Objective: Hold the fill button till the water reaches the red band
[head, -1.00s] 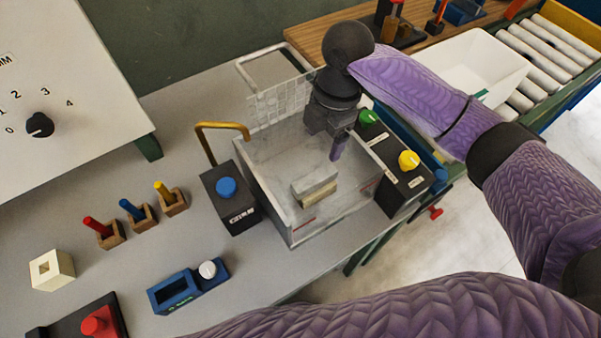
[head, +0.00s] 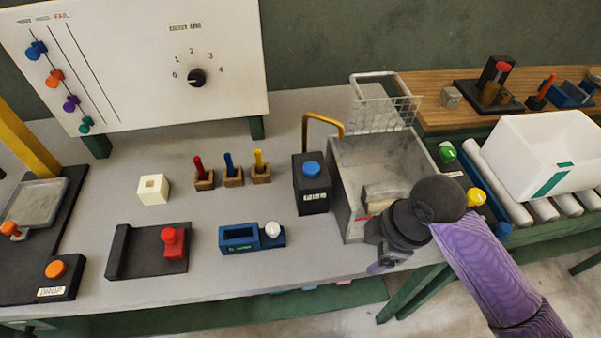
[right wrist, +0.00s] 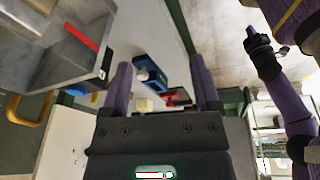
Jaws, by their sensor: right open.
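The grey tank (head: 348,195) stands at the bench's right front. Its red band shows low on its front in the head view and as a red stripe (right wrist: 80,35) in the right wrist view. I cannot make out a water level. A black box (head: 312,195) with a blue button (head: 312,169) and a white label, too small to read surely, stands left of the tank. My right gripper (head: 379,267) is open and empty, in front of the tank and apart from the button. My left gripper (right wrist: 250,33) shows only in the right wrist view; its jaws are unclear.
A brass spout (head: 323,118) rises behind the button box. A wire basket (head: 388,105) stands behind the tank. Green (head: 447,151) and yellow (head: 476,197) buttons lie right of it. A blue fixture (head: 240,238) and several coloured pegs stand left; bare bench lies between.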

